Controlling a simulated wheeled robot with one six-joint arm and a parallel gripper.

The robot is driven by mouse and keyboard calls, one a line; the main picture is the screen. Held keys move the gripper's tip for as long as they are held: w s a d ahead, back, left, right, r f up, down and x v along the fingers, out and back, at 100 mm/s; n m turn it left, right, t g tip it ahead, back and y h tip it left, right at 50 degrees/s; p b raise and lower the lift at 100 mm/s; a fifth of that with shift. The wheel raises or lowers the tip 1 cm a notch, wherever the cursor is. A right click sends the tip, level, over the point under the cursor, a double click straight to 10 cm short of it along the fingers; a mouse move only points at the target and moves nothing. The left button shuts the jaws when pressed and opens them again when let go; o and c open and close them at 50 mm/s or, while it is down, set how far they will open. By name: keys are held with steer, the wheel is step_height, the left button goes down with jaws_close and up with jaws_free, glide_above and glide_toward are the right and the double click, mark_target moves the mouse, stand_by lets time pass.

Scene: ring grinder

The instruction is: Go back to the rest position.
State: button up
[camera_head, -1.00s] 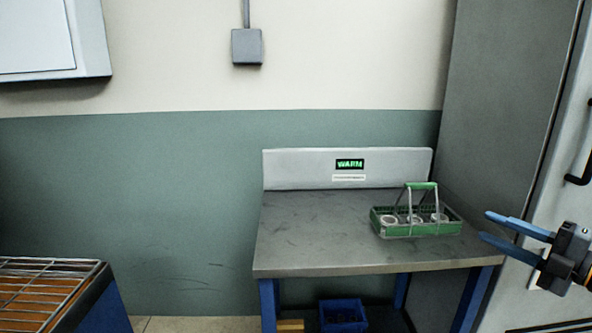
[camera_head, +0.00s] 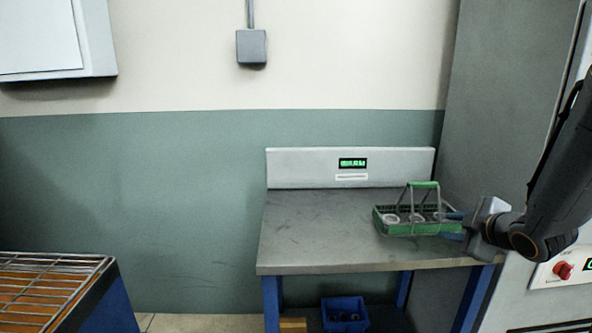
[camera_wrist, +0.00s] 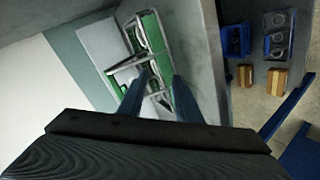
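My gripper (camera_head: 456,226) is at the right end of the green carrier (camera_head: 408,232), with its blue fingers pointing left. In the wrist view my gripper (camera_wrist: 160,88) has its two blue fingers apart, with nothing seen clamped between them. The green carrier (camera_wrist: 148,25) lies just beyond the fingertips there; I cannot tell whether they touch it. In the head view the carrier stands upright on the bench, its green-topped handle raised. Pale round rings sit in it. My gripper hides part of its right end.
The bench (camera_head: 310,235) is clear left of the carrier. Its back panel bears a green display (camera_head: 352,163). A blue bin (camera_head: 344,314) is below. A wire rack (camera_head: 50,282) is at left. A machine with a red button (camera_head: 564,271) is at right.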

steer(key=s+a+f+m+g, duration=0.3)
steer(key=s+a+m+g, duration=0.3)
steer(key=s+a, duration=0.4)
steer(key=s+a+f+m+g, duration=0.3)
steer(key=s+a+m+g, duration=0.3)
steer(key=s+a, duration=0.3)
steer(key=s+m, duration=0.1)
steer(key=s, duration=0.3)
steer(key=shift+s+a+f+h, duration=0.2)
steer(key=shift+s+a+h, duration=0.1)
steer(key=shift+s+a, duration=0.1)
steer(key=shift+d, duration=0.1)
